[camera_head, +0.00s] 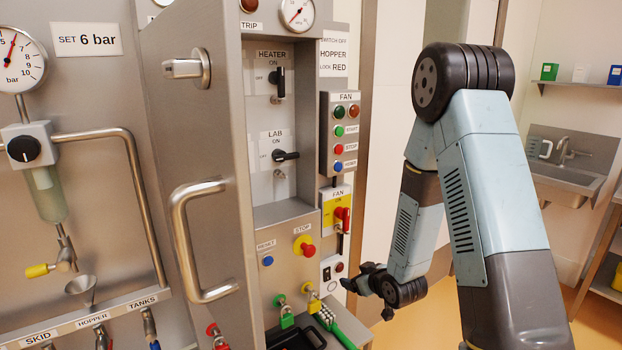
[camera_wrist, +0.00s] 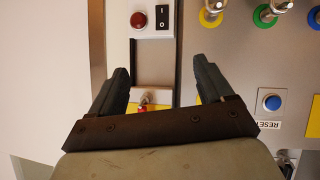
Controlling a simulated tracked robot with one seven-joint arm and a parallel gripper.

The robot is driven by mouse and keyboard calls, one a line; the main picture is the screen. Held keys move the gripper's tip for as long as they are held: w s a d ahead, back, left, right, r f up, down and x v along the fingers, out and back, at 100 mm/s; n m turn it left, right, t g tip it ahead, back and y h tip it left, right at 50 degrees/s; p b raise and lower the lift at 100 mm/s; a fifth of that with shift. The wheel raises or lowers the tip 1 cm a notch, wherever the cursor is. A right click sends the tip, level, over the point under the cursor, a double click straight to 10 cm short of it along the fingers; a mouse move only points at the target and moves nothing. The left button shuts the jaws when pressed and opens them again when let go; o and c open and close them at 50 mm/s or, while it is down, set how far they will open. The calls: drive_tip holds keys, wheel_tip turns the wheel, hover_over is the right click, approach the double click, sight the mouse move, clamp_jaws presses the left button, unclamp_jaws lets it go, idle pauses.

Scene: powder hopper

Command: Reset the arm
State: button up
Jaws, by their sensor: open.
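My arm folds down from the upper middle of the head view, and my gripper (camera_head: 368,296) hangs low beside the lower right edge of the control panel. In the wrist view my gripper (camera_wrist: 163,72) has its two dark fingers spread apart with nothing held between them. Beyond the fingers lie a pale panel strip, a red round lamp or button (camera_wrist: 138,19) and a black rocker switch (camera_wrist: 162,17). A small red part on yellow (camera_wrist: 145,98) shows partly between the fingers, close to the gripper's base.
An open steel door with a bar handle (camera_head: 187,245) stands left of the panel. The red FAN switch (camera_head: 342,214) on yellow, the blue RESET button (camera_head: 267,261) and the red STOP button (camera_head: 308,249) are nearby. Padlocks and a green brush (camera_head: 335,325) sit below. A sink (camera_head: 568,175) is far right.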

drive_tip(key=s+d+r+m+g+h, duration=0.1)
drive_tip(key=s+d+r+m+h, duration=0.2)
drive_tip(key=r, duration=0.7)
drive_tip(key=s+d+r+g+h, duration=0.1)
drive_tip(key=s+d+r, duration=0.35)
drive_tip(key=r, duration=0.55)
drive_tip(key=s+d+r+m+g, duration=0.1)
drive_tip(key=s+r+m, duration=0.1)
drive_tip(key=s+r, duration=0.4)
drive_tip(key=s+d+r+m+g, duration=0.1)
drive_tip(key=s+r, duration=0.5)
drive_tip(key=s, duration=1.1)
drive_tip(key=shift+d+m+g+h, duration=0.15)
drive_tip(key=shift+m+g+h, duration=0.3)
drive_tip(key=shift+g, duration=0.25)
